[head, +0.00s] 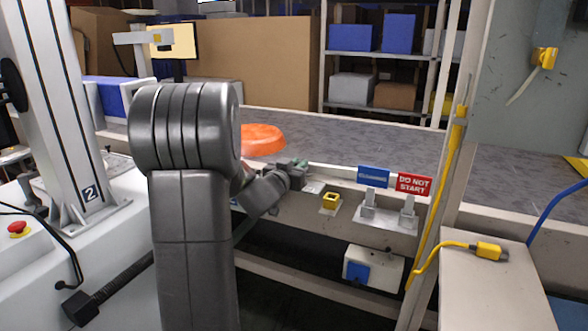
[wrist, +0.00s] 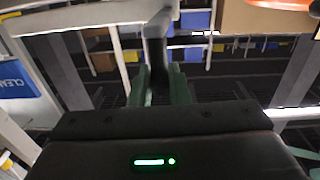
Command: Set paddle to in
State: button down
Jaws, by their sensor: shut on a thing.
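My gripper (head: 298,165) is at the near rail of the conveyor, to the left of a yellow square fitting. In the wrist view its two green fingers (wrist: 160,88) are shut on a dark upright piece with a grey top, which looks like the paddle (wrist: 156,52). The paddle reaches up between the fingers and away from the palm. In the head view the paddle is hidden or too small to make out at my gripper. I cannot tell which position it is set to.
An orange pan (head: 262,139) lies on the grey conveyor belt (head: 400,150). Along the rail stand the yellow square fitting (head: 330,202), a blue sign (head: 373,177) and a red "DO NOT START" sign (head: 414,185). A yellow plug (head: 488,251) lies on the right table.

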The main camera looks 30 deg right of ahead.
jog(key=shift+s+d+f+n+t+y+b, duration=0.2)
jog(key=shift+s+d+n+t+y+b, duration=0.4)
jog(key=shift+d+b, duration=0.25)
jog(key=shift+s+d+r, duration=0.15)
jog(key=shift+s+d, duration=0.35)
jog(key=shift+d, duration=0.15)
jog(key=shift+s+d, duration=0.25)
jog(key=shift+d, duration=0.65)
jog(key=c, duration=1.4)
grip_release()
jog(key=shift+s+d, duration=0.15)
jog(key=shift+d, duration=0.05)
jog(key=shift+c, duration=0.2)
jog(key=shift+a, duration=0.1)
jog(key=shift+a, duration=0.1)
